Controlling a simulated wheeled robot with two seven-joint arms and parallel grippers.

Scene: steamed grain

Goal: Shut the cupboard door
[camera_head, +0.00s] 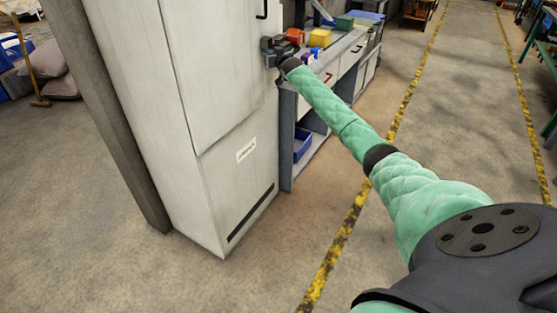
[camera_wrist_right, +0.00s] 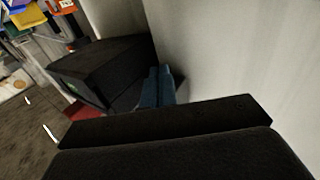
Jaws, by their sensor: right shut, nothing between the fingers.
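The tall off-white cupboard (camera_head: 172,150) stands at the left centre in the head view. Its upper door (camera_head: 215,60) has a dark handle (camera_head: 263,10) near its right edge. The door looks nearly flush with the body; I cannot tell whether it is fully shut. My right gripper (camera_head: 273,50) is at the door's right edge, below the handle, with its jaws shut and empty. In the right wrist view the fingers (camera_wrist_right: 157,86) are close to a pale surface (camera_wrist_right: 235,55), apparently the cupboard; contact is unclear. My left gripper is not in view.
A grey workbench (camera_head: 345,55) stands beside the cupboard, with coloured bins such as a yellow one (camera_head: 320,38) on top and a blue bin (camera_head: 302,143) below. A dark post (camera_head: 115,110) stands left of the cupboard. The floor in front is clear.

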